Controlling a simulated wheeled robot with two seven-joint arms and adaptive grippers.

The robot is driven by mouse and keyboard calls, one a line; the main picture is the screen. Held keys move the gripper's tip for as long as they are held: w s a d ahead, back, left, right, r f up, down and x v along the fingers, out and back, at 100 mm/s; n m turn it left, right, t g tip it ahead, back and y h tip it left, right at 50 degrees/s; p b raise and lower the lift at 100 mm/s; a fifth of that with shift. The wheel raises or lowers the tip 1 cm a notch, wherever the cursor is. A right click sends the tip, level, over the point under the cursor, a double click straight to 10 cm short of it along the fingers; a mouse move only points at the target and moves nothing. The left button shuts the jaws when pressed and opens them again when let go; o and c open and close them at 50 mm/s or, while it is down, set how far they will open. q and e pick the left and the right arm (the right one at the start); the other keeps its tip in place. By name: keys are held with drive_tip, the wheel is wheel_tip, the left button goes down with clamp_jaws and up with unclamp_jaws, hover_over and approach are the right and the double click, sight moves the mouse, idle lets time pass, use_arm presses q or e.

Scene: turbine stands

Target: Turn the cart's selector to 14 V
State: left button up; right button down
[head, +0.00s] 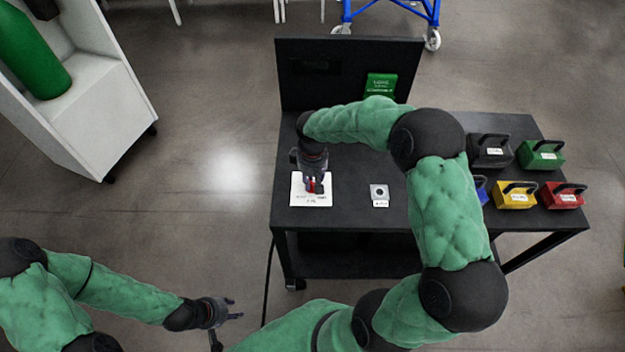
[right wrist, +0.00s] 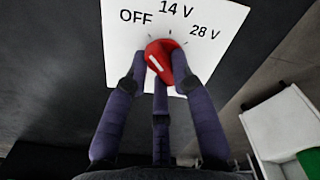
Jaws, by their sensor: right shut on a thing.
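The selector is a red knob (right wrist: 160,62) with a white line, on a white plate (right wrist: 125,52) marked OFF, 14 V and 28 V from left to right. The white line is on the knob's left side and slants up-left, toward the OFF side; its exact setting is hard to tell. My right gripper (right wrist: 160,88) is shut on the knob, its fingers around the sides. In the head view the plate (head: 299,197) lies on the black cart (head: 345,215), with my right gripper (head: 315,186) reaching down onto it. My left gripper (head: 236,308) is open and empty, off the cart's front left.
A small square plate with a round part (head: 379,191) lies to the right on the cart. Black (head: 490,158), green (head: 541,160), yellow (head: 514,201) and red (head: 562,201) handled boxes stand at the right. A dark upright panel (head: 335,85) backs the cart.

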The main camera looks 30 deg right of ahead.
sight(313, 183)
drive_tip(key=shift+m, duration=0.4)
drive_tip(key=m, duration=0.3)
drive_tip(key=shift+s+m, duration=0.1)
drive_tip(key=shift+m, duration=0.2)
drive_tip(key=shift+s+m, duration=0.1)
drive_tip(key=shift+m, duration=2.2)
drive_tip(key=c, duration=1)
unclamp_jaws()
drive_tip(key=shift+c, duration=0.2)
wheel_tip(313, 183, up, 12)
